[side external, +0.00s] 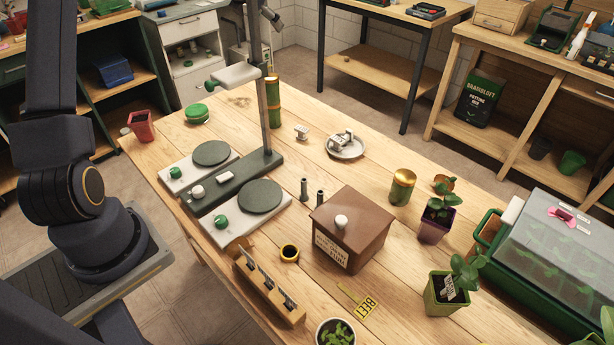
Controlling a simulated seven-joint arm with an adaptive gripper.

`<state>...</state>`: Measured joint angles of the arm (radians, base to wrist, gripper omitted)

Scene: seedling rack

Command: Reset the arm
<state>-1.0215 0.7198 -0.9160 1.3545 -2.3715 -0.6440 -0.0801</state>
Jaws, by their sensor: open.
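My gripper is not in view; my dark arm rises at the left and leaves the picture at the top. On the wooden table (330,105) a stand with a tall grey post (266,110) rises from a dark base bar. A pale side arm (235,77) with a green knob sticks out to the left from the post, well above the table. Two pale plates with dark round pads (211,153) (260,196) lie on either side of the base bar. The top of the post is cut off by the picture edge.
A brown lidded box (375,232), a wooden holder (268,287), a metal dish (345,146) and a gold tin (402,187) stand on the table. Potted seedlings (436,215) and a clear-lidded green tray (497,222) are at the right. A red pot (142,126) is far left.

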